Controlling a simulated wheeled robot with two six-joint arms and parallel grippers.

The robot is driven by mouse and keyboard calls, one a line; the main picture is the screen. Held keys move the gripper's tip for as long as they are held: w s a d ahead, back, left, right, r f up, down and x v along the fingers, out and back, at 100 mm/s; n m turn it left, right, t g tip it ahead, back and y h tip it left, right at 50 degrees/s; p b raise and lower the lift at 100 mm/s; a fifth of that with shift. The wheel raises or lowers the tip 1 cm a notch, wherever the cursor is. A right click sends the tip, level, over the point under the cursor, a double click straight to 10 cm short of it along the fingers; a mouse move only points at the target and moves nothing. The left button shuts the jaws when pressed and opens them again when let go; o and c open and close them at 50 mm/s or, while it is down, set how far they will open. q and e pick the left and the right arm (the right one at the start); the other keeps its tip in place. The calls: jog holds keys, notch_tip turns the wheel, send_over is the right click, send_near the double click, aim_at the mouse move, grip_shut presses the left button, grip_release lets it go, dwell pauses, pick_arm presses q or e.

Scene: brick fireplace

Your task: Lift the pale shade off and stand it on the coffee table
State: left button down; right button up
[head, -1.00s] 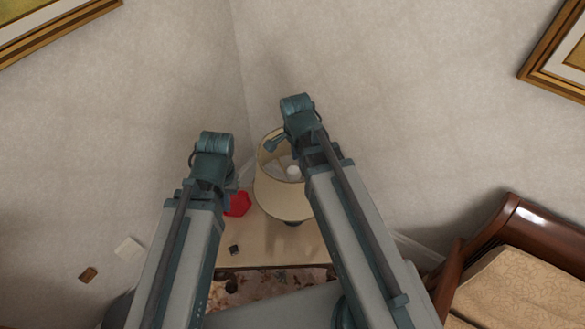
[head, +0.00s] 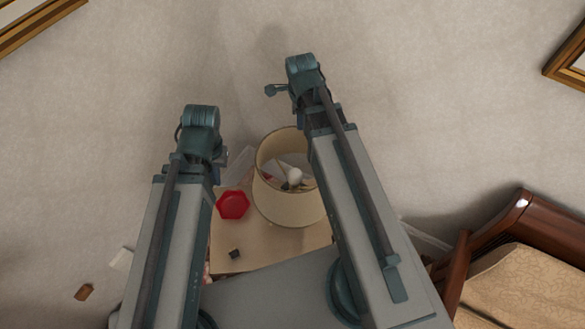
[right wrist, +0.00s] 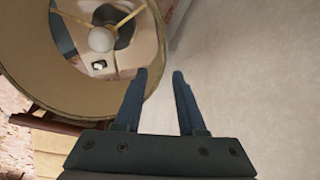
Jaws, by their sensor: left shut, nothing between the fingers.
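The pale lampshade (head: 283,207) stands over a light-topped table in the head view, with its open top and a white bulb (head: 295,177) showing inside. It fills the upper left of the right wrist view (right wrist: 85,97). My right gripper (right wrist: 160,75) is open beside the shade's rim, its left finger overlapping the rim in the picture and its right finger against bare wall. I cannot tell whether it touches. In the head view my right arm covers the shade's right edge. My left gripper (head: 219,158) is shut and empty, left of the shade, its fingertips mostly hidden.
A red dish (head: 233,205) and a small dark object (head: 235,254) lie on the tabletop (head: 270,248), left of the shade. A pale wall (head: 400,120) rises behind. A wooden-framed seat (head: 520,270) stands at the right. No separate coffee table can be made out.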

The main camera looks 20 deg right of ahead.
jog(key=b, duration=0.9)
send_over(301, 140)
jog(key=s, duration=0.1)
jog(key=f, duration=0.8)
jog(key=shift+a+f, duration=0.25)
jog(key=shift+a, duration=0.05)
jog(key=f+b, duration=0.3)
jog(key=w+f+b, duration=0.1)
jog(key=f, duration=0.1)
jog(key=shift+d+f+b, duration=0.1)
jog(key=shift+d+b, duration=0.15)
jog(key=shift+b, duration=0.15)
jog(key=shift+c, duration=0.2)
grip_shut()
